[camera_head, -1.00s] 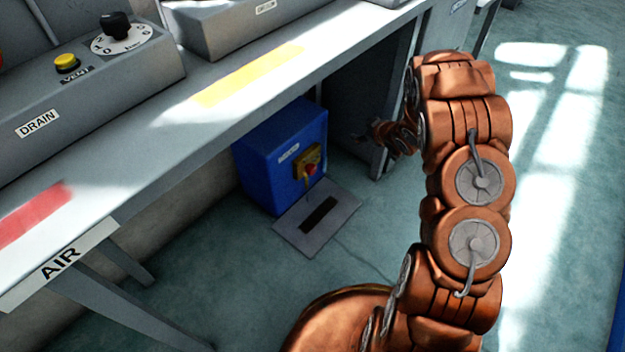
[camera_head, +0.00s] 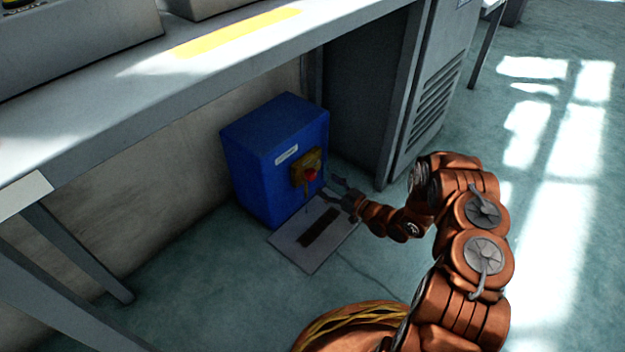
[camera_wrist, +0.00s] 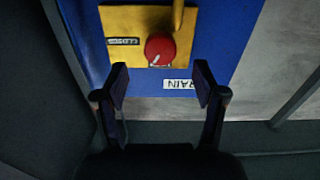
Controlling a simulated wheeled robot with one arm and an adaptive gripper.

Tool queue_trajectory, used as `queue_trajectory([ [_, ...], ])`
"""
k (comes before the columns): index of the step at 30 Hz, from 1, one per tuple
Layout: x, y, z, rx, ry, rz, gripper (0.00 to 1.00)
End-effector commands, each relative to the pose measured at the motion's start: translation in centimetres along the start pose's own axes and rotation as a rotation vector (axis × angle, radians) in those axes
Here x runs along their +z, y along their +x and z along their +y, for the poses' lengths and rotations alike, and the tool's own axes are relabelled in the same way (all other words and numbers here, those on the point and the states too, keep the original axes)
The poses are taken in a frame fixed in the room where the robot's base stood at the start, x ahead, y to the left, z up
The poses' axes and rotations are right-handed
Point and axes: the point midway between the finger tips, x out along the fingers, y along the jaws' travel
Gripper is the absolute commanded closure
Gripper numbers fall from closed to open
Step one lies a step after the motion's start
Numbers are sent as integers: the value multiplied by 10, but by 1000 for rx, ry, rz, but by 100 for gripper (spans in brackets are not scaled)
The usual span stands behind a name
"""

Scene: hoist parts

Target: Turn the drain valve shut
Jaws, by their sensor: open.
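The drain valve is a red round knob (camera_head: 311,174) on a yellow plate (camera_head: 299,171) on the front of a blue box (camera_head: 262,160) under the bench. In the wrist view the red knob (camera_wrist: 160,49) has a pale pointer mark at its lower left. The yellow plate (camera_wrist: 118,22) carries a small dark label, and a yellow bar rises above the knob. A white label reading DRAIN (camera_wrist: 182,84) sits upside down in view below the plate. My gripper (camera_head: 334,186) is open and empty in front of the knob, apart from it. Its two fingers (camera_wrist: 160,82) straddle the space below the knob in the wrist view.
A grey floor plate with a dark slot (camera_head: 290,248) lies before the box. The bench top (camera_head: 215,65) hangs over the box. A grey vented cabinet (camera_head: 432,95) stands to the right. Bench legs (camera_head: 80,255) are at the left. Open floor (camera_head: 215,300) lies in front.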

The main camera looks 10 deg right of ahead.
Motion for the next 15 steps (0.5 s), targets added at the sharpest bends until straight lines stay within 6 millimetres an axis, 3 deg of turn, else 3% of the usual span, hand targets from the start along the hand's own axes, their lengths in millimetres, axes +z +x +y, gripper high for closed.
queue_trajectory([
  [15, 3, 63, -1, -2, -2, -4, 30],
])
